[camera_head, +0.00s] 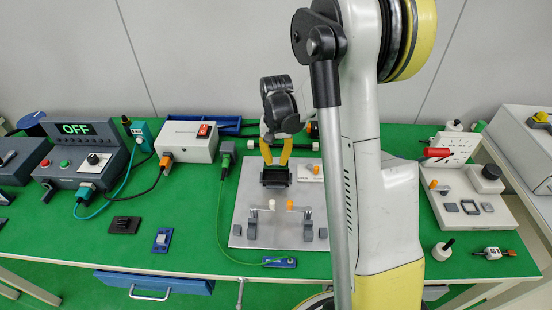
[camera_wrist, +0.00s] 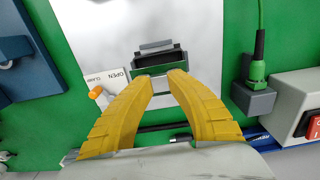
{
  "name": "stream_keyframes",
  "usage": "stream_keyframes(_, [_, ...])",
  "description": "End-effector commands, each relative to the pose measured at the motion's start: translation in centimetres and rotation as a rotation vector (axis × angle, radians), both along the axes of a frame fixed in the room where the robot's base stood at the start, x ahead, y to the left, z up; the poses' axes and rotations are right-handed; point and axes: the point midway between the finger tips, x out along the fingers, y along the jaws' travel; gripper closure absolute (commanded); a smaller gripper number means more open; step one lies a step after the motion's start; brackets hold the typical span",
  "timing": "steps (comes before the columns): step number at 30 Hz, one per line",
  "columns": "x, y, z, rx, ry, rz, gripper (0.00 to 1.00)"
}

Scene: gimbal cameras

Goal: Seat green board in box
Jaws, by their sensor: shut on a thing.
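My gripper (camera_head: 276,163) has its yellow fingers pointing down over a small dark box (camera_head: 276,180) on a grey metal plate (camera_head: 243,212). In the wrist view my gripper (camera_wrist: 163,77) has its fingertips drawn together on a thin green board (camera_wrist: 150,71), seen edge-on. The board lies against the near side of the dark box (camera_wrist: 160,58), or just above it; I cannot tell how deep it sits. The fingers hide part of the board and of the box's near edge.
A green cable plug (camera_head: 225,148) and a white switch box (camera_head: 190,142) stand to the left.

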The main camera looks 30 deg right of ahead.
Motion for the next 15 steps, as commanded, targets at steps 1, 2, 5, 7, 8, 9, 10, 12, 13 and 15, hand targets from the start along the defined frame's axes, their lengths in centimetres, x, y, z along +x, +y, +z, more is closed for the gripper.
stream_keyframes(1, [0.0, 0.0, -0.9, 0.000, 0.000, 0.000, 1.00])
stream_keyframes(2, [0.0, 0.0, -1.2, 0.000, 0.000, 0.000, 1.00])
stream_keyframes(5, [0.0, 0.0, -2.2, 0.000, 0.000, 0.000, 1.00])
stream_keyframes(7, [0.0, 0.0, -2.8, 0.000, 0.000, 0.000, 1.00])
stream_keyframes(8, [0.0, 0.0, -3.0, 0.000, 0.000, 0.000, 1.00])
stream_keyframes(9, [0.0, 0.0, -3.2, 0.000, 0.000, 0.000, 1.00])
stream_keyframes(10, [0.0, 0.0, -3.4, 0.000, 0.000, 0.000, 1.00])
stream_keyframes(12, [0.0, 0.0, -3.5, 0.000, 0.000, 0.000, 1.00])
stream_keyframes(13, [0.0, 0.0, -3.6, 0.000, 0.000, 0.000, 1.00])
stream_keyframes(15, [0.0, 0.0, -3.6, 0.000, 0.000, 0.000, 1.00])
